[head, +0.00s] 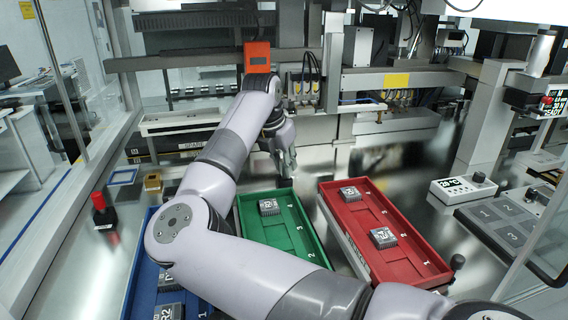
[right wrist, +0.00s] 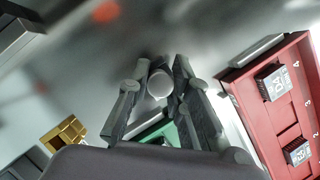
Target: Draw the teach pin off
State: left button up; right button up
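My right gripper (head: 287,158) hangs just behind the back edge of the green tray, low over the bright metal deck. In the right wrist view the two fingers (right wrist: 161,72) close in on a pale grey round piece (right wrist: 159,84), which I take to be the teach pin. It fills the gap between the fingertips and appears to touch both. Only its round end shows; its lower part is hidden. In the head view the pin is too small and too covered by the gripper to make out. My left gripper is in neither view.
The green tray (head: 312,254) and red tray (head: 434,270) hold dark chips. A blue tray (head: 139,272) is partly behind my arm. A brass block (head: 152,182), red-topped black piece (head: 103,212) and white display box (head: 463,189) stand around them. The machine's rails rise behind.

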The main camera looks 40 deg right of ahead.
grip_shut()
jog(key=shift+r, duration=0.75)
dwell(0.6)
jog(key=shift+r+p, duration=0.7)
jog(key=shift+r, duration=0.4)
